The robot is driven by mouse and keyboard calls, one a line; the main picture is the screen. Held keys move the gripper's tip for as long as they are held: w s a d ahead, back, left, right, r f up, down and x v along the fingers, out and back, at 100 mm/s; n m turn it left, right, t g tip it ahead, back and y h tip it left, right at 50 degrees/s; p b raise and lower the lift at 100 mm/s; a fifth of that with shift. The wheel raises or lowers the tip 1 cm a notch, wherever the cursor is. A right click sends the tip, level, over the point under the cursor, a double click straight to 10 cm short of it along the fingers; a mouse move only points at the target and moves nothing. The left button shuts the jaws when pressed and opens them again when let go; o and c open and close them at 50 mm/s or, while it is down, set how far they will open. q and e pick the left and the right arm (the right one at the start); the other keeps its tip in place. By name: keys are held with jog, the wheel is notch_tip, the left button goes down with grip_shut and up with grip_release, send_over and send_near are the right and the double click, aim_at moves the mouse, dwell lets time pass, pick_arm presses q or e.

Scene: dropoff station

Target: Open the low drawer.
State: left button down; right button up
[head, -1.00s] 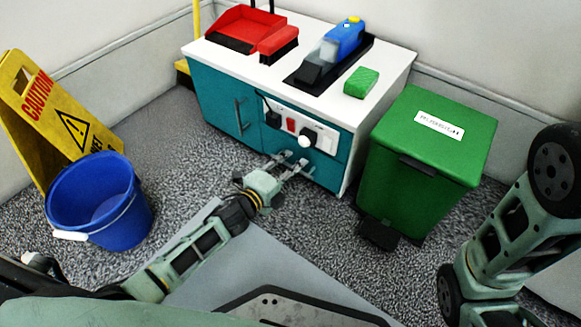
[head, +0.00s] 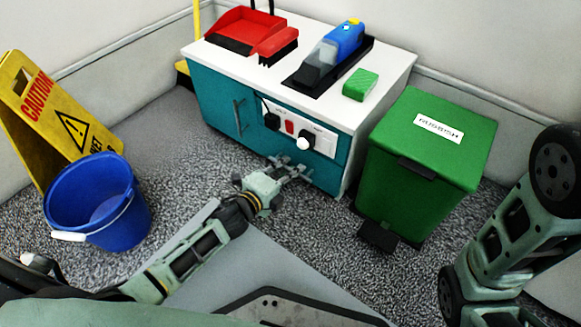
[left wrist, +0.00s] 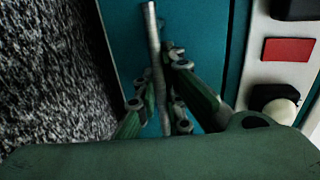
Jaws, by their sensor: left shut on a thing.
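The low drawer (head: 322,174) is the teal front at the bottom right of the white-topped cabinet, under the white switch panel. My left gripper (head: 288,170) is at this front. In the left wrist view, the drawer's grey bar handle (left wrist: 151,30) runs between the fingers of my left gripper (left wrist: 160,85), which is shut on it. The teal drawer front (left wrist: 120,40) lies just behind the handle. The gripper hides part of the drawer in the head view, and I cannot tell whether the front stands out from the cabinet. My right gripper is not in view.
A green rubbish bin (head: 430,165) stands close to the right of the cabinet (head: 225,95). A blue bucket (head: 98,205) and a yellow caution sign (head: 60,120) stand at the left. Carpet (head: 185,150) is clear between the bucket and cabinet.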

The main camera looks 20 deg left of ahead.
pick_arm(q)
jog(key=f+p+v, duration=0.2)
jog(key=p+v, duration=0.1)
jog(key=v, duration=0.8)
jog(key=s+f+p+v, duration=0.1)
jog(key=f+p+v, duration=0.1)
jog(key=v, duration=0.9)
jog(key=shift+s+p, duration=0.2)
jog(key=shift+p, duration=0.6)
jog(key=shift+d, duration=0.15)
jog(key=c, duration=1.8)
grip_release()
jog(key=shift+c, duration=0.2)
jog(key=shift+s+a, duration=0.1)
jog(key=shift+a, duration=0.15)
jog(key=v, duration=1.2)
jog(key=shift+d+r, duration=0.1)
jog(key=shift+r, duration=0.05)
